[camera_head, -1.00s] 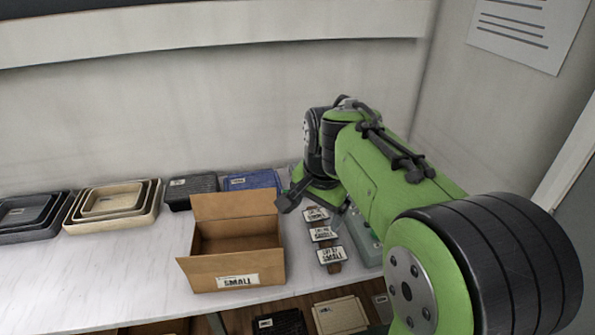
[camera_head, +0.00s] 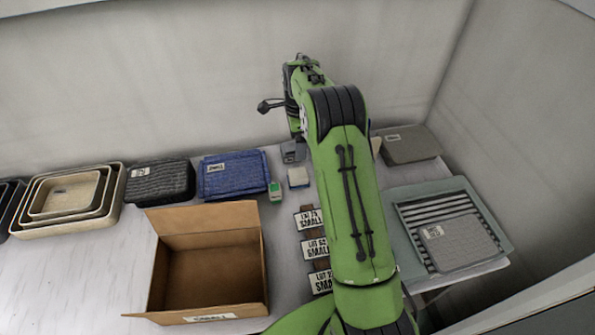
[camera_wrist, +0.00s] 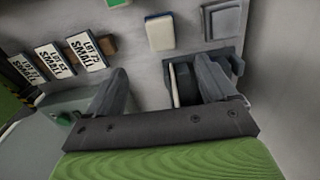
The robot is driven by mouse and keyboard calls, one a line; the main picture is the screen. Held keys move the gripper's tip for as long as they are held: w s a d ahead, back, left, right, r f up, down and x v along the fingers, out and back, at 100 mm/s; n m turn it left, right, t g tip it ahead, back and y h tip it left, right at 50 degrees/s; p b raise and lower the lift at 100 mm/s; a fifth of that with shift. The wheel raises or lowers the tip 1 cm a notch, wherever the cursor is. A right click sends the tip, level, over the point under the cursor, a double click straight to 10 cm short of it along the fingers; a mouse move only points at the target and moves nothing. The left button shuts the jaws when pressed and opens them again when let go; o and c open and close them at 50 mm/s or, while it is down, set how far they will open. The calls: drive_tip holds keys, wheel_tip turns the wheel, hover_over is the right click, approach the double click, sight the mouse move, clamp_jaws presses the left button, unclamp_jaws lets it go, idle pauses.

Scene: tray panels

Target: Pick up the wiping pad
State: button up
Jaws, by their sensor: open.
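The wiping pad (camera_head: 298,177) appears to be the small block with a pale top and blue edge. It lies on the white table, right of a small green-and-white item (camera_head: 275,191). In the wrist view the pad (camera_wrist: 160,32) lies beyond my fingertips, roughly between their lines. My gripper (camera_wrist: 163,80) is open, and nothing is held between its fingers. A dark holder with a light-edged slab (camera_wrist: 183,85) shows by the right finger.
An open cardboard box (camera_head: 210,315) stands at the front. Lot cards (camera_head: 316,249) lie right of it. A blue panel (camera_head: 233,174), a black panel (camera_head: 160,181) and nested trays (camera_head: 70,195) are at left. A grey tray (camera_head: 405,210) holding a panel is at right.

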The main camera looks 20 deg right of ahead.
sight(298, 173)
wheel_tip(298, 173, down, 14)
drive_tip(key=shift+w+d+r+b, duration=0.1)
drive_tip(key=shift+w+d+b, duration=0.05)
drive_tip(key=shift+b, duration=0.45)
drive_tip(key=c, duration=1.2)
